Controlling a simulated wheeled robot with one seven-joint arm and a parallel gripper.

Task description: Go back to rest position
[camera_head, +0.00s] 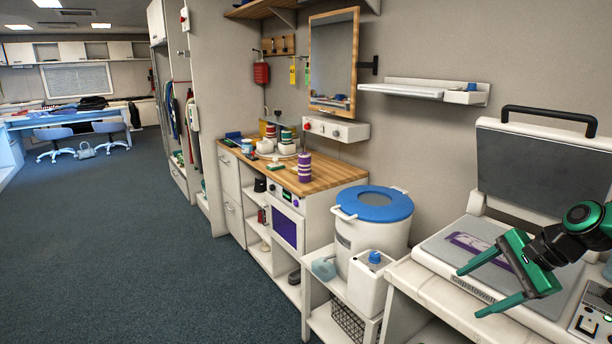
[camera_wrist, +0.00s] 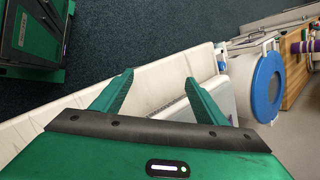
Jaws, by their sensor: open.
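My gripper (camera_head: 481,284) is at the right of the head view, its green fingers spread apart with nothing between them. It is above the front left part of a white press-like machine (camera_head: 492,313) with a raised lid and black handle. A grey plate with a purple and white mark (camera_head: 465,243) lies on the machine, partly hidden by my gripper. In the wrist view my gripper (camera_wrist: 158,83) shows two open green fingers over the white bench top (camera_wrist: 80,123) and the machine's edge.
A white barrel with a blue lid (camera_head: 372,204) and a white canister (camera_head: 369,283) stand left of the bench. Beyond is a wooden counter (camera_head: 330,174) with cups and a purple striped bottle (camera_head: 304,167). The dark carpet (camera_head: 140,250) at left is clear.

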